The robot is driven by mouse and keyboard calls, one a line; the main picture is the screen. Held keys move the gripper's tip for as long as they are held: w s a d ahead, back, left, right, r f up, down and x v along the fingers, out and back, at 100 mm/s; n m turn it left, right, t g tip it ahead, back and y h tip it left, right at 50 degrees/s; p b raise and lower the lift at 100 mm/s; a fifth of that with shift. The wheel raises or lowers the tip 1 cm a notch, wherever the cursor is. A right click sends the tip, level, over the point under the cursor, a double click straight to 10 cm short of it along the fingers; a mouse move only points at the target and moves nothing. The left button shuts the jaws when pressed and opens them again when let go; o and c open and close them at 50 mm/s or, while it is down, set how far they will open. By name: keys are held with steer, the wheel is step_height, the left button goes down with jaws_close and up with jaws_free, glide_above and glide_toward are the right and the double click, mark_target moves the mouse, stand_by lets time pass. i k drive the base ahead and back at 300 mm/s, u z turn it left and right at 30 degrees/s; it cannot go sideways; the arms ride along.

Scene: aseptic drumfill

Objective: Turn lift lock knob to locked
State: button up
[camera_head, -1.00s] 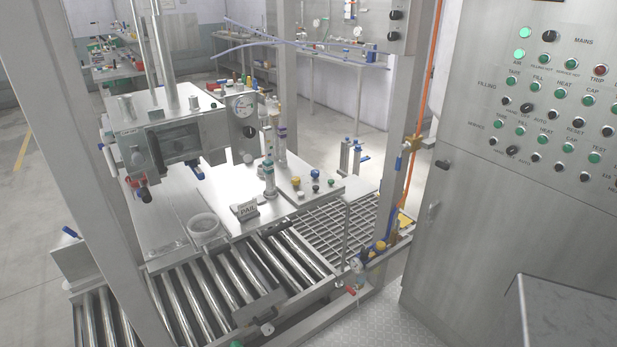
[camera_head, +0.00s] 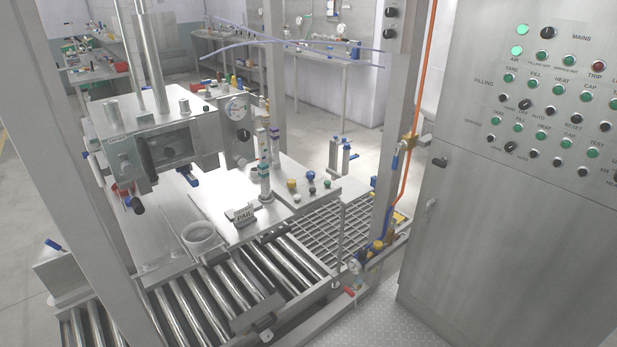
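No knob in the camera_head view can be read as the lift lock knob; the labels near the machine are too small. A black round knob (camera_head: 243,135) sits on the upright plate below the round gauge (camera_head: 237,108), beside the filling head housing (camera_head: 117,148). Two more black knobs, an upper one (camera_head: 391,12) and a lower one (camera_head: 388,33), sit on a small box high on the frame post. I cannot tell what positions these knobs are in. My gripper is not in view.
A tall control cabinet (camera_head: 500,230) with lamps and switches stands at right. The roller conveyor (camera_head: 205,305) runs in front of the machine table (camera_head: 165,230). Frame posts, including a left one (camera_head: 75,170), stand around the machine. A checker-plate floor (camera_head: 385,325) is clear in front.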

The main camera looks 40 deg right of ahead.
mark_target(291, 183)
steer(key=z, duration=1.05)
steer(key=i, duration=0.6)
steer(key=u, duration=0.05)
steer(key=k, duration=0.6)
steer(key=u, duration=0.1)
